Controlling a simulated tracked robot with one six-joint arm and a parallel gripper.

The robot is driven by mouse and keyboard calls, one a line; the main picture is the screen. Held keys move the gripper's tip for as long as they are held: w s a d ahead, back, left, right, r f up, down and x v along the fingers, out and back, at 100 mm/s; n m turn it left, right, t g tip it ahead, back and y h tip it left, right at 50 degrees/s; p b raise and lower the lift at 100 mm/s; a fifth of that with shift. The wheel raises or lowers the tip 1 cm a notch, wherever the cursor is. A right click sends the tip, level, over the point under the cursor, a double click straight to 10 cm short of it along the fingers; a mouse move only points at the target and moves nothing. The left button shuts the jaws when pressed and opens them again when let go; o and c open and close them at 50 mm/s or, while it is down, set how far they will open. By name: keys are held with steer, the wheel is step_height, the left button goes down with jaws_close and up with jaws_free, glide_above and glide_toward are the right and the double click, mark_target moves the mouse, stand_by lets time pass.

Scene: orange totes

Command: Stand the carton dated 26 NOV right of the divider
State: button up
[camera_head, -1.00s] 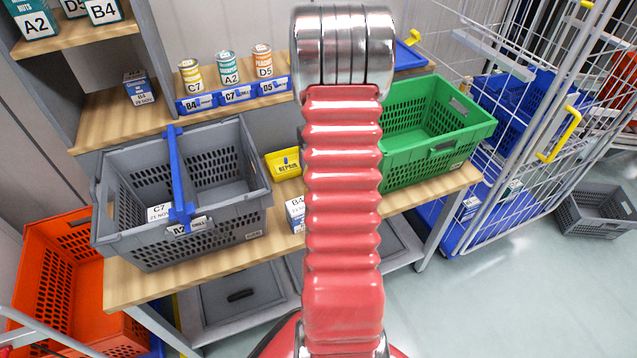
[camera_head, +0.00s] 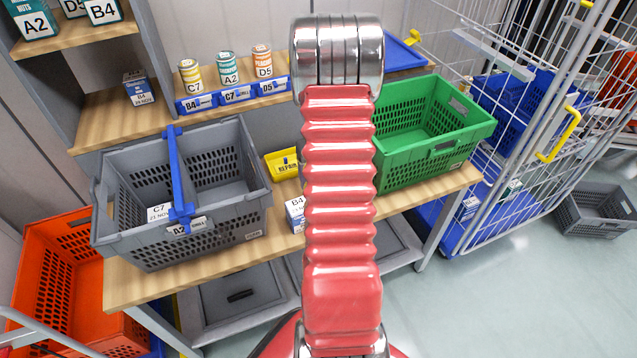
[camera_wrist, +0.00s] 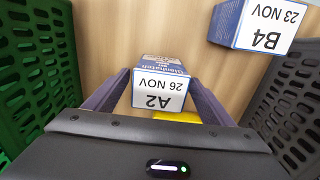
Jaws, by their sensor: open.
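The white and blue carton marked A2, 26 NOV (camera_wrist: 160,92) stands on the wooden bench in the wrist view. The two fingers of my gripper (camera_wrist: 158,98) are open, one on either side of it; I cannot tell whether they touch it. My arm hides this carton and the gripper in the head view. A grey crate (camera_head: 232,225) stands at the left of the bench, with a blue divider (camera_head: 177,165) across it. A carton marked C7, 21 NOV (camera_head: 159,213) is left of the divider. The space right of it looks empty.
A B4, 23 NOV carton (camera_wrist: 258,24) stands close by; it also shows in the head view (camera_head: 295,212). A green crate (camera_head: 440,152) is to the right. A yellow REPAIR bin (camera_head: 284,165) lies behind. Another carton (camera_head: 139,88) and several cans stand on the shelf.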

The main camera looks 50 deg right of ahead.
steer(key=shift+c, duration=0.4)
steer(key=c, duration=1.4)
steer(key=shift+r, duration=0.15)
step_height(320, 180, up, 10)
steer(key=shift+f, duration=0.1)
